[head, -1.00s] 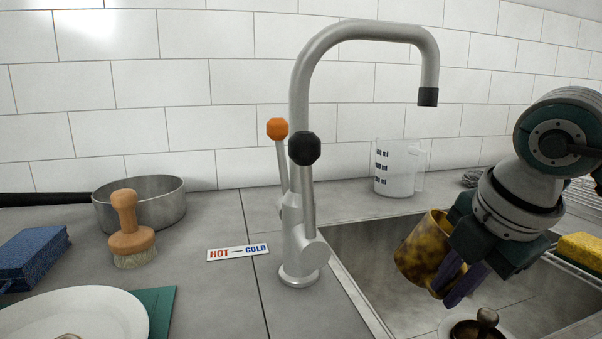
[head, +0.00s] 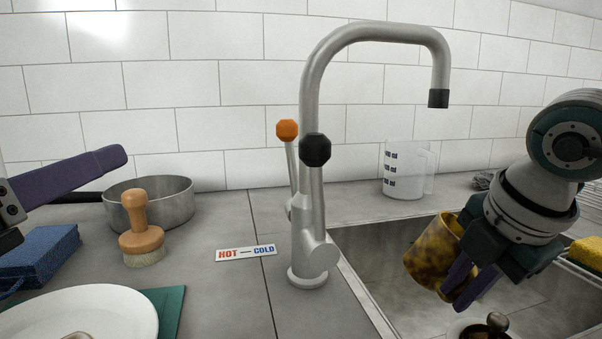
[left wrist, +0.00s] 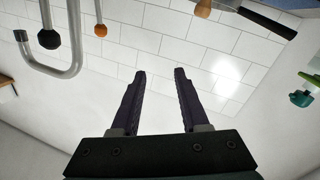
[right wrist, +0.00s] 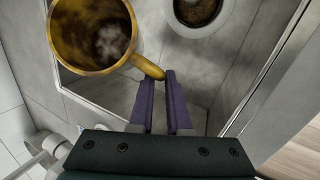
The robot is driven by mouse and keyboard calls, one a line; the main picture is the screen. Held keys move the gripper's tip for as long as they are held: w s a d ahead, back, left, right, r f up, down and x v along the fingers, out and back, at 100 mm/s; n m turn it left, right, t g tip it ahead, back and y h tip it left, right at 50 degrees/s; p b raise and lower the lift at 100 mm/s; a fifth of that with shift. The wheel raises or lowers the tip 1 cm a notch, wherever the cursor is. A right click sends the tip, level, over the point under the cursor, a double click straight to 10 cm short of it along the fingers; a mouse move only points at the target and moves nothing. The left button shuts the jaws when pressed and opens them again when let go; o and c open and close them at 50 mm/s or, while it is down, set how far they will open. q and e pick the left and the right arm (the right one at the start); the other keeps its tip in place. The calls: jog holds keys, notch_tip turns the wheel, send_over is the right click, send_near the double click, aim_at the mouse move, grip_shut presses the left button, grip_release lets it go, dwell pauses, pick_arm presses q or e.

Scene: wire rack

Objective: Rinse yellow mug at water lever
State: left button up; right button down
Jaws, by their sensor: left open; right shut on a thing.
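The yellow mug (head: 434,250), with brown stains, is tilted over the sink, below and near the faucet spout (head: 438,97). My right gripper (head: 458,285) is shut on its handle, as the right wrist view shows (right wrist: 168,88); a whitish patch and brown residue show inside the mug (right wrist: 95,30). The faucet has two levers, one with an orange knob (head: 287,130) and one with a black knob (head: 315,149). A sign (head: 246,253) reads HOT — COLD. No water shows at the spout. My left gripper (left wrist: 160,75) is open and empty; one finger (head: 85,172) shows at the head view's left edge.
A measuring jug (head: 405,170) stands behind. A pot (head: 175,203), wooden brush (head: 140,240), blue sponge (head: 40,255) and white plate (head: 95,312) occupy the left counter.

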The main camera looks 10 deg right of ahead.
aim_at(314, 177)
pick_arm(q)
jog(key=s+d+f+m+g+h, duration=0.1)
jog(key=s+d+m+h, duration=0.25)
jog(key=d, duration=0.25)
jog(key=s+d+f+m+g+h, duration=0.1)
jog(key=s+d+m+h, duration=0.2)
jog(key=d, duration=0.4)
jog(key=shift+m+y, duration=0.25)
jog(key=shift+m, duration=0.2)
jog(key=x, duration=1.2)
jog(key=shift+w+f, duration=0.25)
jog(key=shift+w, duration=0.15)
grip_shut()
